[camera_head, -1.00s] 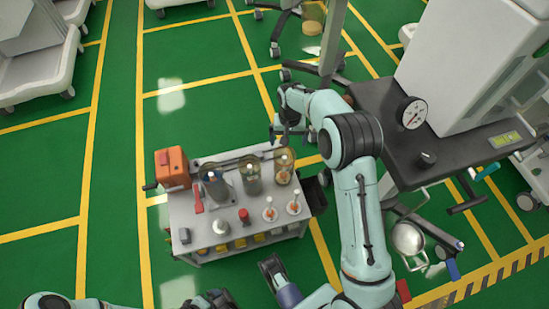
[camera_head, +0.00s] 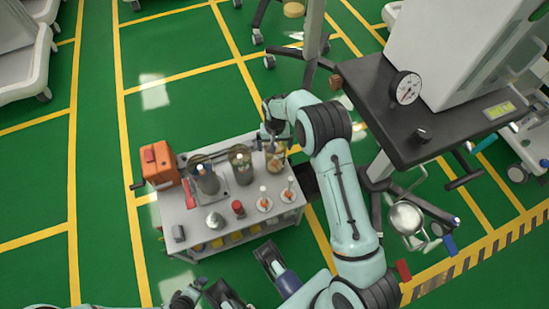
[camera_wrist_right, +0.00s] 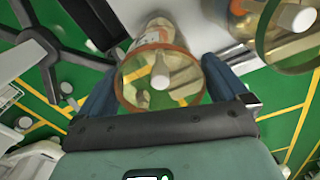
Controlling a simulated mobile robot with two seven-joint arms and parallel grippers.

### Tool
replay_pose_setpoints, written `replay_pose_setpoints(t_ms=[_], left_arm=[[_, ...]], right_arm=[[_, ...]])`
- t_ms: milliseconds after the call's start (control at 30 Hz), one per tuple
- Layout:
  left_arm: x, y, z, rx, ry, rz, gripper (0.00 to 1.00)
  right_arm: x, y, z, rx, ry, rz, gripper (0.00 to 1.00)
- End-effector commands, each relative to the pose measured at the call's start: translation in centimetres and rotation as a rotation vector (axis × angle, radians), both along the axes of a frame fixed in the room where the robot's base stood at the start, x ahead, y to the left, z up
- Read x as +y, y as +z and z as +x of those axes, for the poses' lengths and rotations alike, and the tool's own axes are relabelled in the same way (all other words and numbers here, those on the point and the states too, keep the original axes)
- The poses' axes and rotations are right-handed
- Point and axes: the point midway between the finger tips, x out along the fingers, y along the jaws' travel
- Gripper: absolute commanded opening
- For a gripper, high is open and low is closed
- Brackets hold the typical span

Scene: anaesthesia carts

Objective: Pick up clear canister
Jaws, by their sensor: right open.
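Several clear canisters with white-topped contents stand along the back of a grey cart (camera_head: 228,221). The rightmost clear canister (camera_head: 276,160) is under my right gripper (camera_head: 272,138), which comes down from above and behind.
The middle canister (camera_head: 241,163) stands close beside, and a darker one (camera_head: 205,178) is farther left. An orange box (camera_head: 160,164) is at the cart's left end. White-topped small items and a red-topped bottle (camera_head: 237,208) stand in front. A black-topped table (camera_head: 400,115) is at right.

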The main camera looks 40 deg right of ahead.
Motion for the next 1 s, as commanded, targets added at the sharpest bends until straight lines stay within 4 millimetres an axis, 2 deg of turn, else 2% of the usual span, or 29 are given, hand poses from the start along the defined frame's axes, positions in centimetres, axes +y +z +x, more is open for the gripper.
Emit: replay_pose_setpoints(t_ms=[33,100,333,500,567,833,1000], left_arm=[[0.2,-0.4,0.3,-0.007,0.003,0.004,1.00],[0.3,-0.5,0.6,-0.014,0.007,0.008,1.00],[0.3,-0.4,0.7,-0.017,0.007,0.008,1.00],[0.3,-0.4,0.6,-0.017,0.007,0.008,1.00],[0.3,-0.4,0.6,-0.016,0.006,0.008,1.00],[0.3,-0.4,0.6,-0.014,0.006,0.007,1.00],[-0.1,0.3,-0.1,0.002,-0.002,-0.002,1.00]], right_arm=[[-0.1,-1.1,0.0,0.004,-0.001,0.000,1.00],[-0.1,-1.7,0.0,0.001,-0.001,-0.001,1.00],[-0.1,-1.7,0.0,-0.001,-0.001,-0.001,1.00],[-0.1,-1.7,0.0,-0.001,-0.001,-0.001,0.45],[-0.1,-1.7,0.0,-0.001,-0.001,-0.001,0.26],[-0.1,-1.3,0.1,-0.003,-0.001,-0.001,0.26],[-0.1,1.0,0.2,-0.006,0.000,-0.002,0.26]])
